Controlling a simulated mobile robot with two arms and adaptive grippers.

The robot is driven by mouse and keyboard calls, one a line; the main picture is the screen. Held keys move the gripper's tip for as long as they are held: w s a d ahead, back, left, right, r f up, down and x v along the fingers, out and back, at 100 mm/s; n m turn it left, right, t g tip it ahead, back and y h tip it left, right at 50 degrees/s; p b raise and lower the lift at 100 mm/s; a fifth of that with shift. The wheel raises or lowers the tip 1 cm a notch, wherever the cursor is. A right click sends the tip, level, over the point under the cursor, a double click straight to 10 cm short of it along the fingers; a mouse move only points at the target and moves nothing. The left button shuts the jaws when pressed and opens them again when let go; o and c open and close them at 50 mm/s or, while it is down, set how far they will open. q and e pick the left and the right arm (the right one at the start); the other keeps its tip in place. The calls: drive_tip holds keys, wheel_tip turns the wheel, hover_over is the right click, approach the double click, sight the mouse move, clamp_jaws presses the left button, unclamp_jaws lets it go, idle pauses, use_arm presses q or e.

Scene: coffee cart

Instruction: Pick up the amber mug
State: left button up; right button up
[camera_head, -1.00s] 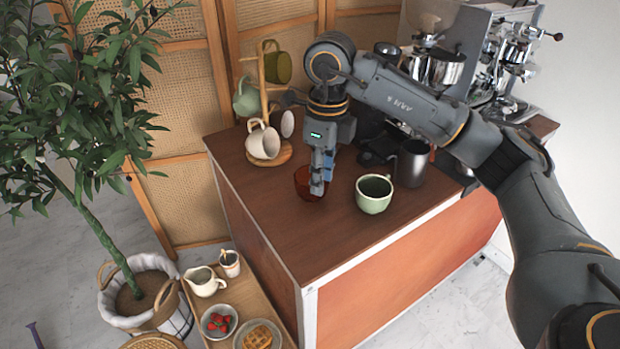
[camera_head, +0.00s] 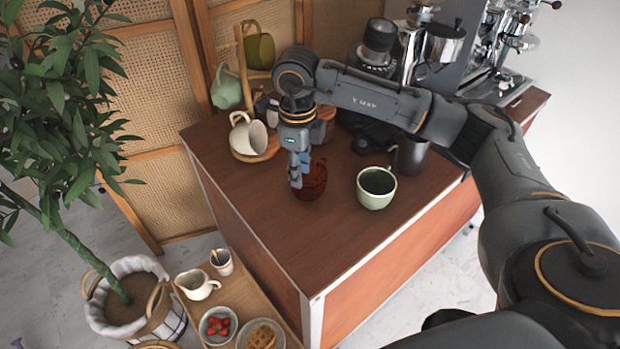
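The amber mug (camera_head: 314,183) is a dark reddish-brown, see-through mug standing on the wooden top of the cart (camera_head: 262,212). My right gripper (camera_head: 297,180) points down at the mug's left side, and its fingers cover part of that side. The fingers overlap the mug in the picture; I cannot tell whether they touch it or how far apart they are. My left gripper is not in view.
A pale green mug (camera_head: 376,188) stands just right of the amber mug, with a dark metal pitcher (camera_head: 411,157) behind it. A mug tree (camera_head: 243,62) with several mugs stands behind left. The coffee machine (camera_head: 495,60) is at the back right. The cart's front left is clear.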

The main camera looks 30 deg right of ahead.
sight(303, 188)
drive_tip(key=shift+w+f, duration=0.1)
drive_tip(key=shift+f, duration=0.6)
drive_tip(key=f, duration=0.1)
drive_tip(key=f+p, duration=0.2)
drive_tip(key=f, duration=0.1)
drive_tip(key=shift+d+f, duration=0.1)
drive_tip(key=shift+d, duration=0.15)
drive_tip(key=shift+f, duration=0.4)
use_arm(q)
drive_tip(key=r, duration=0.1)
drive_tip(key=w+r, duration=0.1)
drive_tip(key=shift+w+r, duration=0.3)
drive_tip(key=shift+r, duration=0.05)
use_arm(e)
clamp_jaws()
